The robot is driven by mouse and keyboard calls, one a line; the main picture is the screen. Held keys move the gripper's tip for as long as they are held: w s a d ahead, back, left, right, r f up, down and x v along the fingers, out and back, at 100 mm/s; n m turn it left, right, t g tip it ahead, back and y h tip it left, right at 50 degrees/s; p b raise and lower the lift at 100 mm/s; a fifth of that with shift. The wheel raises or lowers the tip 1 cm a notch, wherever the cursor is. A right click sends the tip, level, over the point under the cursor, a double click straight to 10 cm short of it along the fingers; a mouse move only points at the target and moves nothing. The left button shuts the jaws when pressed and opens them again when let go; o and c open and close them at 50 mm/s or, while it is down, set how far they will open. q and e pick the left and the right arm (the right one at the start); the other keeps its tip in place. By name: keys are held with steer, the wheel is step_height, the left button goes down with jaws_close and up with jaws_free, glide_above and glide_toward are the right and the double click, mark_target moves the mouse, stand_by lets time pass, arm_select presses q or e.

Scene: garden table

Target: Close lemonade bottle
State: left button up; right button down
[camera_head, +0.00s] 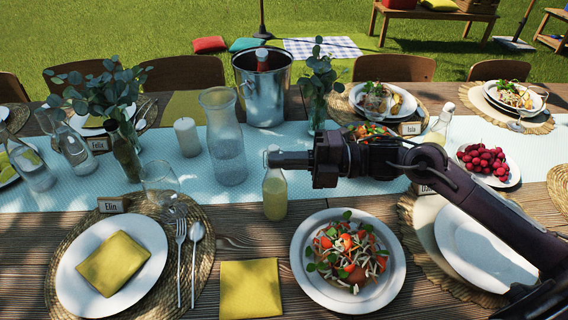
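A lemonade bottle (275,194) with pale yellow liquid stands upright on the table in the middle of the head view. My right arm reaches in from the right, and its gripper (272,159) is level with the top of this bottle. The fingers point left and overlap the bottle's neck, so the stopper and mouth are mostly hidden. I cannot tell whether the fingers grip it. A second lemonade bottle (438,126) stands further back on the right, partly behind my arm. My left gripper is not in view.
A glass carafe (224,140) stands just behind and left of the bottle, with a white candle (187,137) beside it. A metal bucket (263,92) is at the back. A salad plate (347,262) and yellow napkin (250,289) lie in front. A cherry plate (487,165) is right.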

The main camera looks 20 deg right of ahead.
steer(key=shift+s, duration=0.1)
stand_by(0.3)
steer(key=shift+s+a+r+p, duration=0.15)
steer(key=shift+s+a+p, duration=0.15)
steer(key=shift+s, duration=0.2)
steer(key=shift+d, duration=0.15)
steer(key=s+d+r+p, duration=0.2)
steer(key=d+p, duration=0.3)
steer(key=d, duration=0.1)
steer(key=shift+s+d, duration=0.2)
steer(key=shift+d, duration=0.05)
stand_by(0.8)
